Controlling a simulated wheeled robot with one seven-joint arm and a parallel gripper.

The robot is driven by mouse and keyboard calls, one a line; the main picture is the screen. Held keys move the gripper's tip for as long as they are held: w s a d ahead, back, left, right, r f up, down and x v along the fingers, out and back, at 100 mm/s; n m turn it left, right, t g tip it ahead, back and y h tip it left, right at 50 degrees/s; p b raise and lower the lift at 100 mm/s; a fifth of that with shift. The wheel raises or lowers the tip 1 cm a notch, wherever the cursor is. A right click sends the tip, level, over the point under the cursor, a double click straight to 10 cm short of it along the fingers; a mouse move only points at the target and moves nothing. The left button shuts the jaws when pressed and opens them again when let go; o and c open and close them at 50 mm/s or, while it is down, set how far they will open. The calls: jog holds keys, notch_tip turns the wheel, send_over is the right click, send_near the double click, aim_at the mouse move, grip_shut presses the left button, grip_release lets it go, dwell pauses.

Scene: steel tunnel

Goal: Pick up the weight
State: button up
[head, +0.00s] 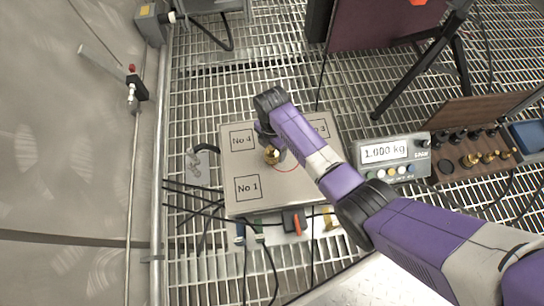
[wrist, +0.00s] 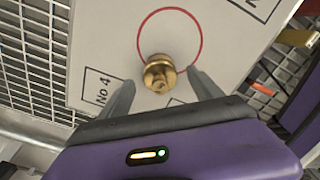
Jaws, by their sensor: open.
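The weight is a small brass piece with a knob. In the wrist view the weight (wrist: 160,74) stands on the scale's plate at the lower part of a red circle. In the head view the weight (head: 271,155) shows beside the end of my arm. My gripper (wrist: 161,86) is open, with one grey finger on each side of the weight and a visible gap to both. In the head view my gripper is largely hidden by my wrist. The metal plate (head: 279,192) has marked squares, including No 4 and No 1.
The scale display (head: 385,152) reads 1.000 kg at the plate's right. A wooden block (head: 450,168) beyond it holds several brass and black weights. A dark panel on a black tripod (head: 455,50) stands at the back right. Cables and a tap lie at the plate's left on the grating.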

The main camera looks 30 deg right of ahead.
notch_tip(320, 180, down, 2)
jog(key=shift+f+b, duration=0.25)
jog(key=shift+b, duration=0.25)
grip_shut()
jog(key=shift+r, duration=0.15)
